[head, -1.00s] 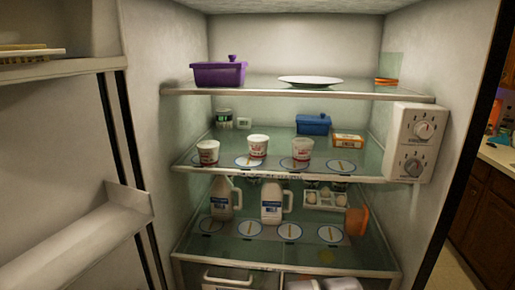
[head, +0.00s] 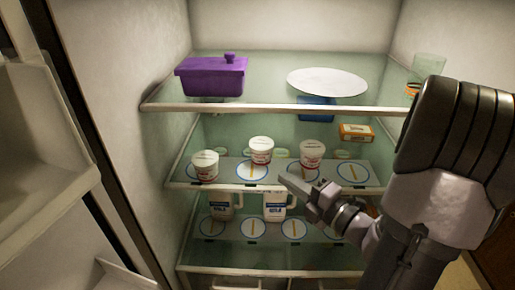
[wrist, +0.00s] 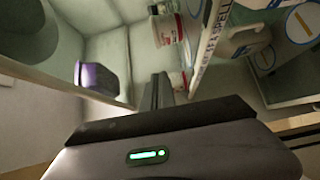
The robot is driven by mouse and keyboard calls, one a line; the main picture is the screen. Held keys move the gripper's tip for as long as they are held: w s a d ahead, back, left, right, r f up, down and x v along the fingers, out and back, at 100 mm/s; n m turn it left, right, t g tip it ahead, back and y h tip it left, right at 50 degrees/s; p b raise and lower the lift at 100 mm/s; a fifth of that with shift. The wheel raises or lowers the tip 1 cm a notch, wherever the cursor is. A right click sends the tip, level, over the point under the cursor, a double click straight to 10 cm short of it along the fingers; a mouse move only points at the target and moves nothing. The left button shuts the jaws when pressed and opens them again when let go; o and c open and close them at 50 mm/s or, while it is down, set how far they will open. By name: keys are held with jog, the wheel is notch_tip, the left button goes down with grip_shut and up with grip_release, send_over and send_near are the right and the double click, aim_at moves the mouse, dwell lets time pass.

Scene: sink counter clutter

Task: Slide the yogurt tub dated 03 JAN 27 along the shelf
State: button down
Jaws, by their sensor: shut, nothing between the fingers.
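Three white yogurt tubs with red print stand upright on the middle shelf (head: 226,177): a left tub (head: 204,166), a middle tub (head: 261,150) and a right tub (head: 312,154). Their dates are too small to read, so I cannot tell which is dated 03 JAN 27. My gripper (head: 287,181) is shut and empty, at the shelf's front edge, below and in front of the middle and right tubs. It appears apart from them. In the wrist view my shut gripper (wrist: 160,90) points toward tubs, one of which (wrist: 167,29) shows at the top.
Round blue-rimmed markers lie along the shelf; the rightmost marker (head: 353,172) is bare. An orange-white box (head: 356,132) and a blue container (head: 317,110) stand behind. The upper shelf holds a purple box (head: 212,77) and white plate (head: 327,82). Milk jugs (head: 275,207) stand below.

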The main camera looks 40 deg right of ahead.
aim_at(272, 147)
jog(key=w, duration=0.3)
jog(key=w+a, duration=0.1)
jog(key=w, duration=0.2)
jog(key=shift+a, duration=0.1)
jog(key=w+d, duration=0.2)
jog(key=w, duration=0.1)
jog(key=shift+w, duration=0.2)
jog(key=shift+w+d, duration=0.25)
jog(key=shift+w, duration=0.1)
jog(key=shift+w+d+r, duration=0.1)
jog(key=shift+w, duration=0.05)
jog(key=w+d+p, duration=0.1)
jog(key=w+p, duration=0.1)
jog(key=w+d+p, duration=0.2)
jog(key=shift+w+d, duration=0.2)
jog(key=shift+w, duration=0.1)
jog(key=shift+s, duration=0.1)
